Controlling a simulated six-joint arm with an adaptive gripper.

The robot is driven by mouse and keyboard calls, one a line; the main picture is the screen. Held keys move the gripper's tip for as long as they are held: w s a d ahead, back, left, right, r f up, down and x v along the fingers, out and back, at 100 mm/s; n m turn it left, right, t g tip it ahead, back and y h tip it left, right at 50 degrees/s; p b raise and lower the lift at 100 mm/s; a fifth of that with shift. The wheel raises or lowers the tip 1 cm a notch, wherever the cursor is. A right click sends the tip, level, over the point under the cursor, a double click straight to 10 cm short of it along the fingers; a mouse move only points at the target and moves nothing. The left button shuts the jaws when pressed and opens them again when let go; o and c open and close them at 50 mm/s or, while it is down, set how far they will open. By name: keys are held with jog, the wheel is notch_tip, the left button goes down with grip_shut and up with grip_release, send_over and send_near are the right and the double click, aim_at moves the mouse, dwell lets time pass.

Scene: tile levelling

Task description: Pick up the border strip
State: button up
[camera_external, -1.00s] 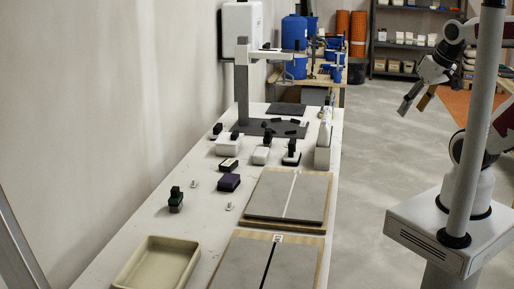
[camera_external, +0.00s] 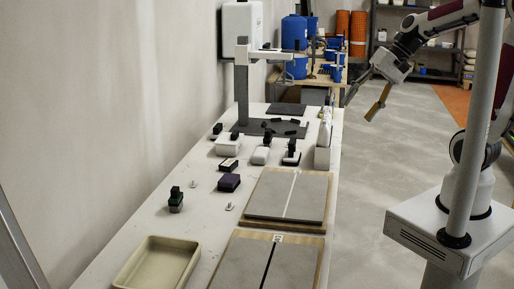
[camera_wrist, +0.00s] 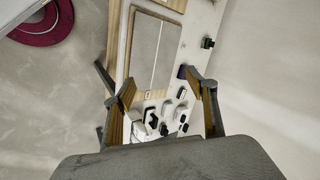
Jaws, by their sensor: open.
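I cannot tell for sure which thing is the border strip. Small dark pieces (camera_external: 284,128) lie on a dark mat at the table's far end. A long pale upright block (camera_external: 322,157) stands at the table's right edge. My gripper (camera_external: 363,105) is open and empty, in the air to the right of the table's far end. In the wrist view its two fingers (camera_wrist: 160,84) are spread, with the table far below between them.
Two boards with grey tiles (camera_external: 290,195) lie at the table's near right. A beige tray (camera_external: 157,264) is at the near left. Several handled blocks (camera_external: 229,144) stand mid-table. A grey stand (camera_external: 242,85) rises at the back.

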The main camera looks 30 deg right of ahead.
jog(key=w+a+f+m+t+y, duration=0.1)
jog(key=w+a+f+m+y, duration=0.1)
jog(key=w+a+m, duration=0.45)
jog(key=w+a+f+m+t+y, duration=0.1)
jog(key=w+a+m+y, duration=0.15)
jog(key=w, duration=0.65)
jog(key=w+a+f+m+y, duration=0.25)
jog(key=w+a, duration=0.25)
jog(key=w, duration=0.3)
jog(key=w+f+m+t+h, duration=0.2)
jog(key=w+f+m+t, duration=0.1)
jog(key=w+f+m, duration=0.5)
jog(key=m+t+h, duration=0.2)
jog(key=m+h, duration=0.1)
jog(key=m, duration=0.2)
send_near(229, 166)
jog(key=shift+w+d+r, duration=0.35)
jog(key=shift+w+d, duration=0.1)
jog(key=shift+w, duration=0.1)
jog(key=shift+w+d+f+m+t+h, duration=0.15)
jog(key=shift+d+f+m+t+h, duration=0.15)
jog(key=shift+f+m, duration=0.2)
jog(key=shift+a, duration=0.1)
jog(key=shift+x, duration=1.3)
jog(key=shift+f, duration=0.1)
